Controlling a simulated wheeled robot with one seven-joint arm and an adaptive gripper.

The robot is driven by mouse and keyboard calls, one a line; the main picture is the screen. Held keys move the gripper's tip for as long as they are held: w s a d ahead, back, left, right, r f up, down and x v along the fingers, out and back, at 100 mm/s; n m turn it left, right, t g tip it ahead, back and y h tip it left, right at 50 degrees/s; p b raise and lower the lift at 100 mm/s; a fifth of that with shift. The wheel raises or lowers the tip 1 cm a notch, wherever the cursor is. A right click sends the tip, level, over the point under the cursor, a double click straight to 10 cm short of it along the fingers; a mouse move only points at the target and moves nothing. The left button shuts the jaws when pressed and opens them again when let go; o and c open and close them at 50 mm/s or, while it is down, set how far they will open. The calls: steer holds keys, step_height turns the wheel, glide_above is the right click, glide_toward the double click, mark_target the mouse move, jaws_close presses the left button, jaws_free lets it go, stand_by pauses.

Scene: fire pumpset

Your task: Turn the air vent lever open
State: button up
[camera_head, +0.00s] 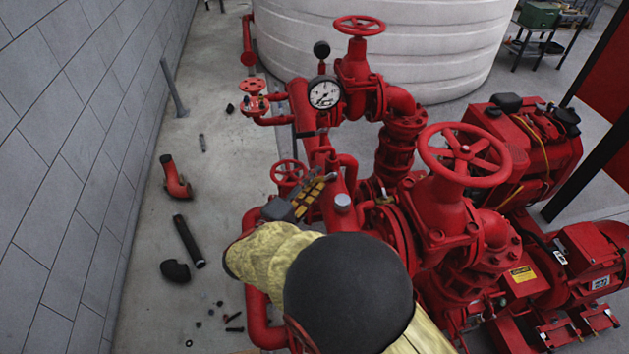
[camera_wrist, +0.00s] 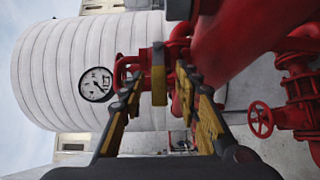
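My gripper (camera_head: 316,186) reaches in beside the red pipework, below the pressure gauge. In the wrist view, its two yellow-padded fingers (camera_wrist: 160,88) are spread apart. A short yellow piece with a grey top (camera_wrist: 159,78), which looks like the air vent lever, shows between the fingertips. I cannot tell whether either finger touches it. In the head view, I cannot make the lever out clearly; the gripper and pipes crowd that spot.
The pressure gauge (camera_head: 324,94) and a small red handwheel (camera_head: 289,173) are close to my gripper. A larger handwheel (camera_head: 464,155) stands to the right. A white tank (camera_head: 440,50) is behind. Loose pipe parts (camera_head: 188,241) lie on the floor at left.

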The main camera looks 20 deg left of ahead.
steer(key=shift+w, duration=0.4)
steer(key=shift+d, duration=0.1)
steer(key=shift+c, duration=0.4)
steer(key=c, duration=0.7)
jaws_close()
